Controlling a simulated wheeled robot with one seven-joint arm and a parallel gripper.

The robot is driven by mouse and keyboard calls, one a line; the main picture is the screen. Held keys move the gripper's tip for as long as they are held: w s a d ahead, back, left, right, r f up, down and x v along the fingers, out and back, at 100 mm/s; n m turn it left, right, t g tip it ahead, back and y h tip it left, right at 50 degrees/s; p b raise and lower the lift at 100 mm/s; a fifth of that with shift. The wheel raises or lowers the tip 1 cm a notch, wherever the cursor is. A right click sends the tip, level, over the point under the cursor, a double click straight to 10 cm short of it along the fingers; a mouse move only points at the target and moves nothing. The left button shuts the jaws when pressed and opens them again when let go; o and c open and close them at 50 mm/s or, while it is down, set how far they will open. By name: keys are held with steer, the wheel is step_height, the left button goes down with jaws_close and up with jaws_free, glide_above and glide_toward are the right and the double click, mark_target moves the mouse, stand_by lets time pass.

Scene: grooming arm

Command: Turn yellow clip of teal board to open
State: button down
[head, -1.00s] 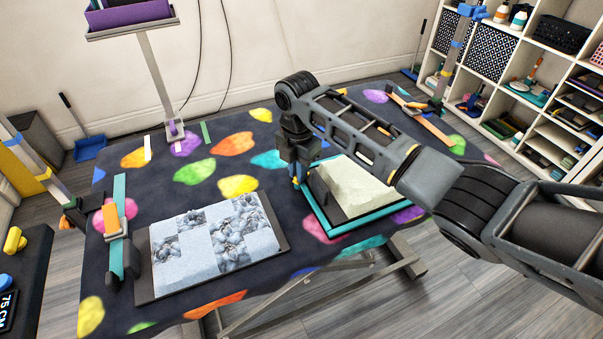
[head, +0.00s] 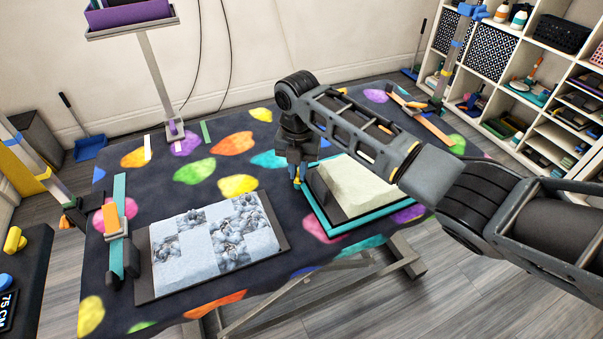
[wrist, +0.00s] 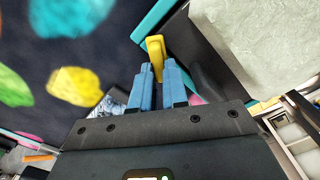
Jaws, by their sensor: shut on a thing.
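The teal board (head: 316,213) lies on the right part of the patterned table, with a pale textured pad (head: 355,185) on it. It also shows in the wrist view as a teal edge (wrist: 155,20). The yellow clip (wrist: 155,46) stands at the board's edge in the wrist view. My gripper (wrist: 158,72) has blue fingers, close together and shut on the clip, whose upper part shows beyond the fingertips. In the head view my gripper (head: 297,182) is at the board's left edge and mostly hides the clip. The clip's exact angle is hard to tell.
A dark board with a grey-white patterned pad (head: 210,240) lies on the table's left part. A teal and orange bar (head: 118,235) is beside it. The table cloth (head: 190,150) behind is mostly clear. A white shelf (head: 540,80) stands at the far right.

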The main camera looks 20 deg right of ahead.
stand_by(0.3)
steer(key=shift+n, duration=1.5)
steer(key=shift+n+b, duration=0.3)
steer(key=shift+n, duration=1.1)
steer(key=shift+n, duration=0.4)
steer(key=c, duration=1.1)
jaws_free()
steer(key=shift+o, duration=0.2)
